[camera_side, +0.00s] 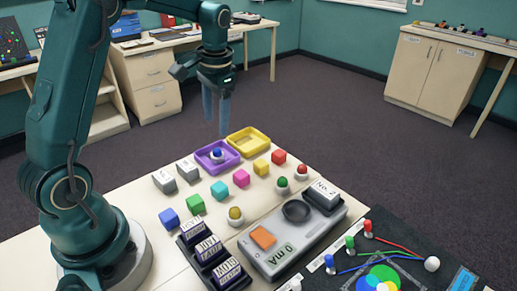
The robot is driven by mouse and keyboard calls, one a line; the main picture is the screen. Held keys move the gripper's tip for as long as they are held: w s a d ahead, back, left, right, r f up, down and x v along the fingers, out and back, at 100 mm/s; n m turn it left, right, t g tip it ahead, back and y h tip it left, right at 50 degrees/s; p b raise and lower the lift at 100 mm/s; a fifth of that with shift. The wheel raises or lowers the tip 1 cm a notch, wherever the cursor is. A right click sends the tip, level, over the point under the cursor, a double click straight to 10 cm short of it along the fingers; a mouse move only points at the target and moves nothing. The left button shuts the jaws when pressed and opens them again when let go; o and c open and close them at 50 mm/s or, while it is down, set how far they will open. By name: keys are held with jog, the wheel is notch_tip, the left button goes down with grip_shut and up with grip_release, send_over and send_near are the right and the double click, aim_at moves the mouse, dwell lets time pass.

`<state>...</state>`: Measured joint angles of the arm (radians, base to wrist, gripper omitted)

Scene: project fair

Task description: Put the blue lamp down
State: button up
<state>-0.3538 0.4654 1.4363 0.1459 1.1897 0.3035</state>
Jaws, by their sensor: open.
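The blue lamp (217,153) is a small white-based piece with a blue top. It sits inside the purple tray (203,165) at the back of the table. My gripper (215,128) is open and empty, its two blue-grey fingers pointing down above the purple tray. The fingertips look apart from the lamp, with a gap over it. Nothing hides the lamp's top.
A yellow tray (262,139) stands right beside the purple one. Coloured cubes, grey blocks (164,181), a green lamp (283,185), a red lamp (302,171) and a yellow lamp (235,216) stand nearer. A grey meter box (290,238) fills the front right.

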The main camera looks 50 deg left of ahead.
jog(key=s+d+r+t, duration=0.3)
jog(key=s+d+r, duration=0.3)
jog(key=d+r, duration=0.2)
jog(key=s+d+f+t+h, duration=0.1)
jog(key=s+d+f+t, duration=0.1)
jog(key=s+d, duration=0.4)
jog(key=s+f, duration=0.1)
jog(key=s, duration=0.1)
jog(key=shift+s+t+h, duration=0.3)
jog(key=shift+s, duration=0.1)
